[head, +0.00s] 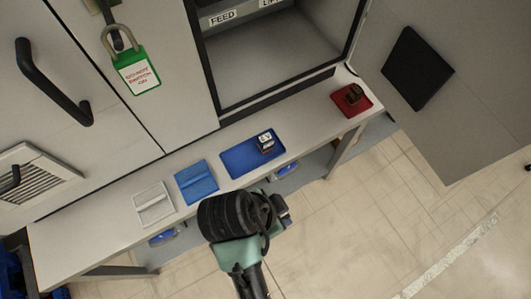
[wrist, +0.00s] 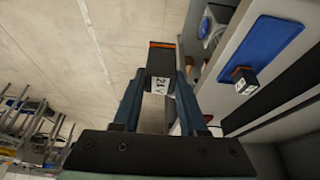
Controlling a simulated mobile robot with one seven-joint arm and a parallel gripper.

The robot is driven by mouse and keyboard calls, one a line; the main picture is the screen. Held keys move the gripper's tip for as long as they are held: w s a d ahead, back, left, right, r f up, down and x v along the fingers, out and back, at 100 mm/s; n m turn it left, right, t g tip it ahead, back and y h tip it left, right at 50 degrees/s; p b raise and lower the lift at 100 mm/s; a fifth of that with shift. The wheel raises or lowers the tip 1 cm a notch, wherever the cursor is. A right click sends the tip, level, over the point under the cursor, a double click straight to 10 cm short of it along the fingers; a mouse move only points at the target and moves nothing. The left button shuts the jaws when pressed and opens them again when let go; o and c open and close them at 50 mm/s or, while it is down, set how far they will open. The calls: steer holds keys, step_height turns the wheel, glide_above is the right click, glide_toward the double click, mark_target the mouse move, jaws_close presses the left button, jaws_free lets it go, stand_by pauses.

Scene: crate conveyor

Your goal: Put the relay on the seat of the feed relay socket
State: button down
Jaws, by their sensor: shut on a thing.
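My gripper (wrist: 161,80) is shut on a dark relay (wrist: 160,62) with an orange edge and a white label reading "24". The fingers hold it from both sides, in the air. In the head view my gripper (head: 278,210) is in front of the bench, mostly hidden behind my own wrist; the held relay cannot be made out clearly there. The FEED label (head: 222,17) shows at the top of the head view, on the open cabinet. The feed socket and its seat are not in view.
A blue tray (head: 235,162) on the bench (head: 100,225) holds another relay (head: 266,142). A red tray (head: 364,104) at the right holds a dark brown part (head: 354,94). Blue and white folded pads lie left. The open cabinet door (head: 465,120) stands right; a green padlock (head: 135,70) hangs left.

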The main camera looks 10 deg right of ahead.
steer(key=w+a+r+n+t+y+p, duration=0.2)
steer(key=w+n, duration=0.7)
steer(key=n, duration=0.5)
steer(key=shift+a+r+t+y+p, duration=0.45)
steer(key=shift+a+y+p, duration=0.95)
steer(key=shift+a, duration=0.65)
